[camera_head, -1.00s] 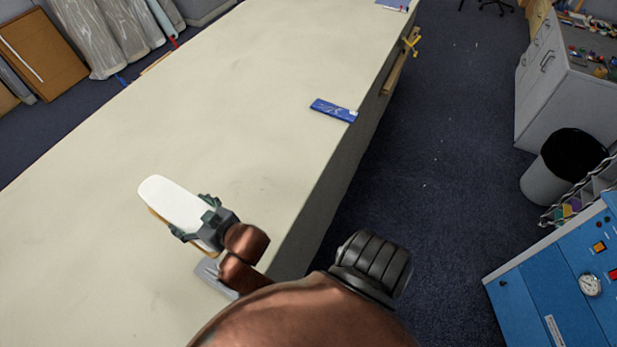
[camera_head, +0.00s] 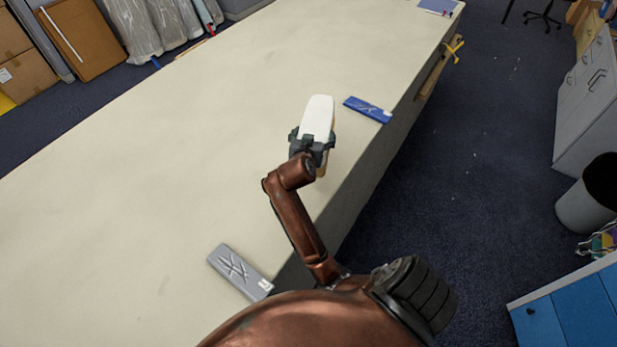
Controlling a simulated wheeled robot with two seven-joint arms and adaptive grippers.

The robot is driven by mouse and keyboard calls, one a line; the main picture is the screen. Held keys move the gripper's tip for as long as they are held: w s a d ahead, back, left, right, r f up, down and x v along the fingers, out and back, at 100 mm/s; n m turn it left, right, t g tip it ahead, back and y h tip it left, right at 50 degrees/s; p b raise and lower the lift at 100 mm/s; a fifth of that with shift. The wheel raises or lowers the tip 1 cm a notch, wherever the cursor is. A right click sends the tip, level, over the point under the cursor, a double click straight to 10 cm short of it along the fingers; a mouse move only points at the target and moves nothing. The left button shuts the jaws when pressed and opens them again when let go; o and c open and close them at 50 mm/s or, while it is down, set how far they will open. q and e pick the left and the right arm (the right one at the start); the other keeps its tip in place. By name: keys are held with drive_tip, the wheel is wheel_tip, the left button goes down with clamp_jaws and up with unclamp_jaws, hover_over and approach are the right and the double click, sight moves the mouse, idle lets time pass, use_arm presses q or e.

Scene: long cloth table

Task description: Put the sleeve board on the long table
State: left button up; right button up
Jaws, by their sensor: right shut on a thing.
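The sleeve board (camera_head: 317,117) is a white padded, round-ended board with a little tan wood showing below. My right gripper (camera_head: 313,140) is shut on its near end, with dark fingers on both sides. The board points away from me, over the right part of the long table (camera_head: 150,170), close to the table's right edge. I cannot tell whether its underside touches the cloth top. My left gripper is not in view.
A blue flat box (camera_head: 368,109) lies at the table's right edge, just right of the board. A grey flat box (camera_head: 240,272) lies nearer me at the same edge. The table's middle and left are clear. A bin (camera_head: 590,200) stands on the floor at right.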

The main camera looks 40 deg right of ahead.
drive_tip(key=s+d+m+g+h+b, duration=0.2)
drive_tip(key=s+d+m+g, duration=0.15)
drive_tip(key=d, duration=0.55)
drive_tip(key=shift+m+g, duration=0.45)
drive_tip(key=shift+g, duration=0.1)
drive_tip(key=w+a+f, duration=0.1)
drive_tip(key=a, duration=0.1)
drive_tip(key=a+f, duration=0.1)
drive_tip(key=a, duration=0.2)
drive_tip(key=w+a+f, duration=0.1)
drive_tip(key=a, duration=0.1)
drive_tip(key=shift+w+a+f, duration=0.35)
drive_tip(key=shift+a, duration=0.05)
drive_tip(key=a+f, duration=0.2)
drive_tip(key=w+a+f, duration=0.1)
drive_tip(key=a+f, duration=0.1)
drive_tip(key=f, duration=0.2)
drive_tip(key=a+f, duration=0.1)
drive_tip(key=f, duration=0.1)
drive_tip(key=shift+w+f, duration=0.1)
drive_tip(key=shift+f, duration=0.45)
